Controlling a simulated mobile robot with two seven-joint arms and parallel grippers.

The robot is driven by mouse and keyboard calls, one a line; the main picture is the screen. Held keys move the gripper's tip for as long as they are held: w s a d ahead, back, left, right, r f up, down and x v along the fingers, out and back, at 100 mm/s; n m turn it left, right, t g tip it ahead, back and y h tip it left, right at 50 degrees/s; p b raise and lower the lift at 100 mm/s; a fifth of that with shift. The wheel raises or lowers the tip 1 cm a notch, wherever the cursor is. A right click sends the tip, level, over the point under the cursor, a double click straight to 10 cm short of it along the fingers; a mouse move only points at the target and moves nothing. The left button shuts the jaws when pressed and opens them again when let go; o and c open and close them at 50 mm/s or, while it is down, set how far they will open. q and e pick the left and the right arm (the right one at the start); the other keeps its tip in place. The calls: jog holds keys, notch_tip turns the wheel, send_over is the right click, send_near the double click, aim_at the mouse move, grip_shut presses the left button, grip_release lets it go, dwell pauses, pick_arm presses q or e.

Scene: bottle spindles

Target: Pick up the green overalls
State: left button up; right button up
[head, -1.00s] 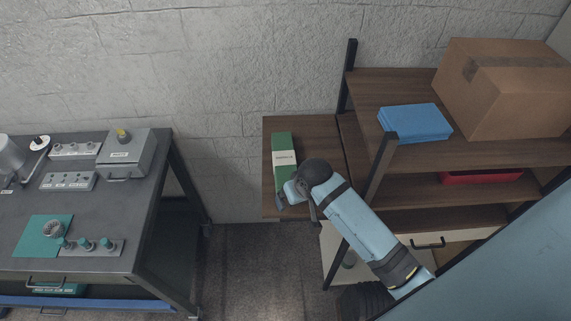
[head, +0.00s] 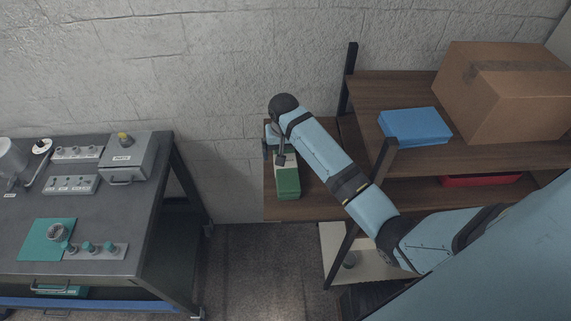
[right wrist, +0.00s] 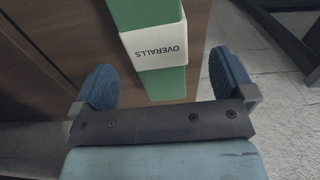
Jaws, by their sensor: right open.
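The green overalls are a folded green package with a white paper band, lying on the wooden side shelf in the head view (head: 288,183). In the right wrist view the package (right wrist: 150,12) shows its band marked "OVERALLS", with green on both sides of it. My right gripper (head: 277,145) is over the far part of the package in the head view, and my wrist hides that end. In the right wrist view the blue fingers (right wrist: 163,82) are open, one to each side of the package, with gaps between. My left gripper is not in view.
A shelf unit on the right holds a cardboard box (head: 505,95), a blue folded package (head: 414,127) and a red item (head: 480,180) lower down. A grey workbench (head: 50,210) with control boxes stands at left. Open floor (head: 255,265) lies between them.

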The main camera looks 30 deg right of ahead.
aim_at(286, 164)
jog(key=shift+d+f+p, duration=0.15)
jog(key=shift+f+p, duration=0.15)
jog(key=shift+f, duration=1.4)
jog(key=shift+d+f+p, duration=0.1)
jog(key=shift+f+p, duration=0.2)
jog(key=shift+f, duration=1.4)
jog(key=c, duration=1)
jog(key=shift+c, duration=0.3)
jog(key=shift+r, duration=0.15)
